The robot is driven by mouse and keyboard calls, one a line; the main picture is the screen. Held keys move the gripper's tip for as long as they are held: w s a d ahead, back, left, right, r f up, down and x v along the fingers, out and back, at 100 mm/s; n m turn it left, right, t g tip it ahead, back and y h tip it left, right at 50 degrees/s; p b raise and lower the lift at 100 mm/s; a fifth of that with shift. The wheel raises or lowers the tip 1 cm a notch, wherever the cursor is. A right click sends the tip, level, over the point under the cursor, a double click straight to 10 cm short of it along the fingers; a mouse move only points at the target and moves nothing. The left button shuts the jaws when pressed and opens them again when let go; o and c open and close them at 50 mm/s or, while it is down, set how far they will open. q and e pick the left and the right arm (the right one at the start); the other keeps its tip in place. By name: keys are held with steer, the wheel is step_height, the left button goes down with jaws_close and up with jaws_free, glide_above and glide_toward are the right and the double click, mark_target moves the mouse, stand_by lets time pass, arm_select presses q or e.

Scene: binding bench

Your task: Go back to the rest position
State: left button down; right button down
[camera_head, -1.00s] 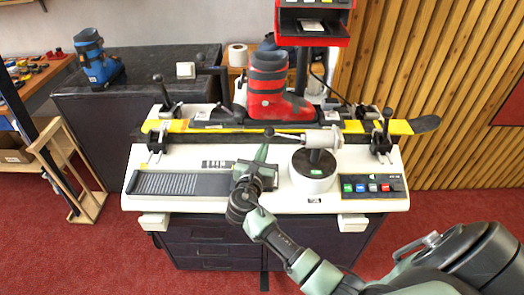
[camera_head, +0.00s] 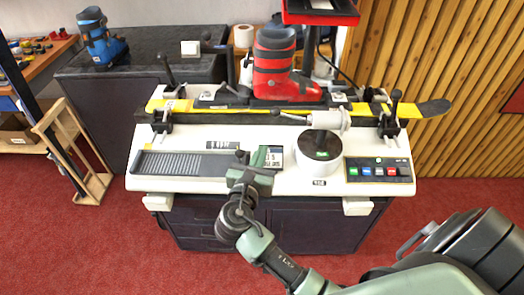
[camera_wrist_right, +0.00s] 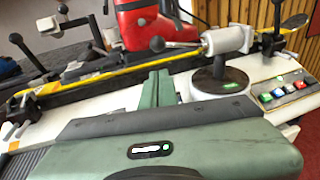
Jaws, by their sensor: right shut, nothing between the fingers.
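My right gripper (camera_head: 260,158) is over the front part of the white binding bench (camera_head: 210,140), between the grey ribbed pad (camera_head: 190,163) and the round black-topped post (camera_head: 319,146). Its fingers are shut and empty. In the right wrist view the closed green fingers (camera_wrist_right: 156,90) point toward the bench's back. A red ski boot (camera_head: 274,62) stands on the yellow and black ski (camera_head: 170,106) behind the gripper, apart from it. My left gripper does not show in either view.
A button panel (camera_head: 379,170) is at the bench's right. A lever with a metal cylinder (camera_head: 330,119) reaches over the round post. A blue boot (camera_head: 100,40) stands on the dark counter (camera_head: 140,75) at the back left. Red floor in front is clear.

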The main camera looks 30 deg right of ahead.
steer(key=shift+a, duration=0.1)
steer(key=s+a+f+m+g+y, duration=0.1)
steer(key=s+f+m+g+y, duration=0.15)
steer(key=f, duration=0.85)
steer(key=s+a+f+m+g+y, duration=0.1)
steer(key=s+a+f+m+y, duration=0.2)
steer(key=f, duration=0.9)
steer(key=s+f+m+g+y, duration=0.15)
steer(key=s+f, duration=0.25)
steer(key=f, duration=0.7)
steer(key=s+a+f+m+g+y, duration=0.1)
steer(key=s+f+m+g+y, duration=0.35)
steer(key=s+f, duration=0.9)
steer(key=s+f+m, duration=0.3)
steer(key=s+m, duration=0.3)
steer(key=s, duration=0.4)
steer(key=s+d+f+m+g, duration=0.1)
steer(key=s+f+m, duration=0.3)
steer(key=s+m, duration=0.3)
steer(key=s, duration=0.4)
steer(key=shift+d, duration=0.15)
